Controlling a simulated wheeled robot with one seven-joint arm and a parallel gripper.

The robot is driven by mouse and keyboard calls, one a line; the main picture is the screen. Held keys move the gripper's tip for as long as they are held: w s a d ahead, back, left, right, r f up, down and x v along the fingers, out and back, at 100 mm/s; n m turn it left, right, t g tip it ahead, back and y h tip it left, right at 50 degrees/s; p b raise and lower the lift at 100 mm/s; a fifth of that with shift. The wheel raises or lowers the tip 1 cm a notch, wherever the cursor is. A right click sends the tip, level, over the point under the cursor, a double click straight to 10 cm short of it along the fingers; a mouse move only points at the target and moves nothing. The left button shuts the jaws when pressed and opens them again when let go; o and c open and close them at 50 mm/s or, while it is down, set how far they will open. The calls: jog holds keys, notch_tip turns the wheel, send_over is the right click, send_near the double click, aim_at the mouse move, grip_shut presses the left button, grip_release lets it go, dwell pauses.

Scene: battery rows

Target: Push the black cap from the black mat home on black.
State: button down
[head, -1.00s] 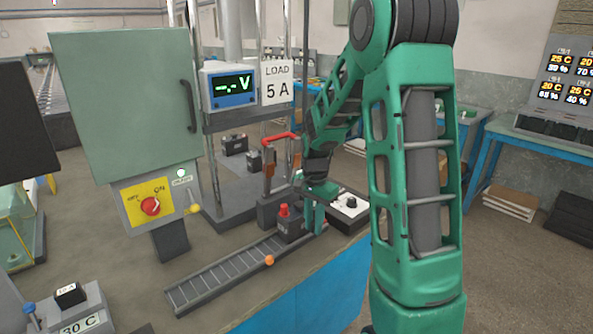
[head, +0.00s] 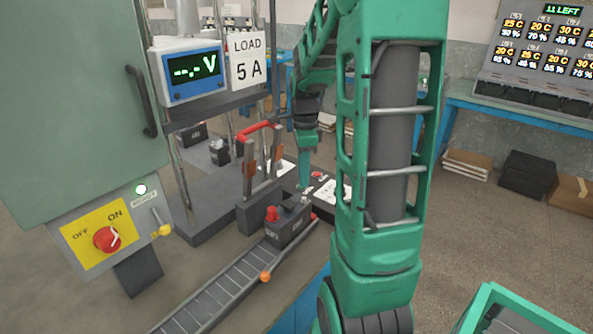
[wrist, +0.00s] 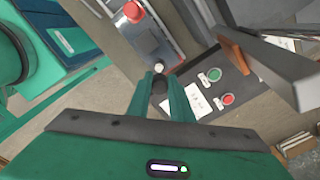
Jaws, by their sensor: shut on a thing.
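My gripper (wrist: 161,97) is shut on a small dark round piece, the black cap (wrist: 159,84), between its fingertips. A pale bare post (wrist: 158,65) shows just beyond my fingertips. Whether the cap touches it I cannot tell.
A clamp frame with a red handle (head: 256,131) stands next to the battery. A roller track (head: 215,292) runs to the front left. A voltmeter (head: 190,75) stands behind.

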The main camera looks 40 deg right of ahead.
aim_at(303, 198)
jog(key=shift+f, duration=1.95)
jog(key=shift+a, duration=0.1)
jog(key=shift+f, duration=1.45)
dwell(1.6)
jog(key=c, duration=1)
grip_release()
jog(key=shift+r, duration=0.1)
jog(key=shift+r, duration=3.45)
